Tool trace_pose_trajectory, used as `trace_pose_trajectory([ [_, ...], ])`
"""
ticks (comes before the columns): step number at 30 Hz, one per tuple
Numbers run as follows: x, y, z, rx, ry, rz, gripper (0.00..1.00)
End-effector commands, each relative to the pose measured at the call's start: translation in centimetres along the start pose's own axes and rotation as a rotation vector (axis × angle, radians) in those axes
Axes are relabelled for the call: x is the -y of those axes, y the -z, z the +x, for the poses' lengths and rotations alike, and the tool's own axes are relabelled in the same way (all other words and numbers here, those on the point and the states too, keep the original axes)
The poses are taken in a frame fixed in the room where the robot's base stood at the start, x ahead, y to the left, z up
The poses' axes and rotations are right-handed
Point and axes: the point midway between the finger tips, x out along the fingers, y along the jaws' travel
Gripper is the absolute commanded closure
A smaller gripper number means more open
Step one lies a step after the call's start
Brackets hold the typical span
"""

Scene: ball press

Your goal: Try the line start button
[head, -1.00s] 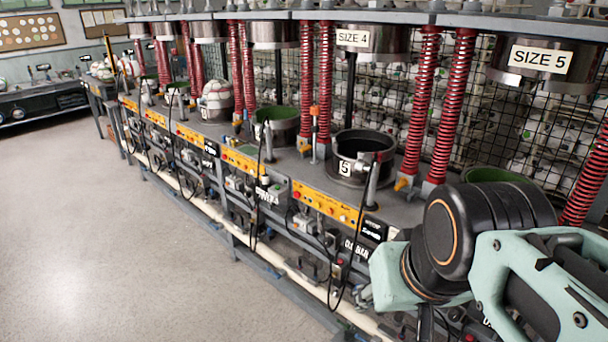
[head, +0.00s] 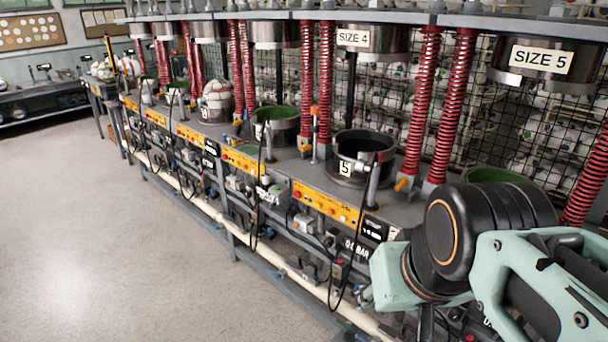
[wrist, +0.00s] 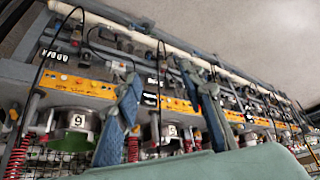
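Yellow control panels run along the front edge of the press bench. The nearer one (head: 325,203) carries several small buttons, among them a red one at its left end; another panel (head: 240,160) lies farther along. I cannot tell which button is the line start button, as no such label is readable. In the wrist view a yellow panel (wrist: 80,85) shows at left, behind my gripper's left finger. My gripper (wrist: 160,70) has two blue fingers spread apart with nothing visible between them. In the head view my arm hides the bench's near right part, and the fingers are not visible there.
A black mould marked 5 (head: 362,158) and a green-lined mould (head: 275,125) stand on the bench. Red springs (head: 420,100) rise behind the panels. Black cables (head: 338,265) hang in front. A pale pipe (head: 285,268) runs low. The floor (head: 110,230) at left is clear.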

Motion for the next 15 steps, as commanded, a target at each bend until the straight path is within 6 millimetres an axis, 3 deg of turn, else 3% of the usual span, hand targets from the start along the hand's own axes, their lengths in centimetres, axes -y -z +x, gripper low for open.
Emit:
trace_pose_trajectory([
  [1,0.0,0.0,0.0,0.0,0.0,0.0,0.71],
  [9,0.0,0.0,0.0,0.0,0.0,0.0,1.0],
  [15,0.0,0.0,0.0,0.0,0.0,0.0,1.0],
])
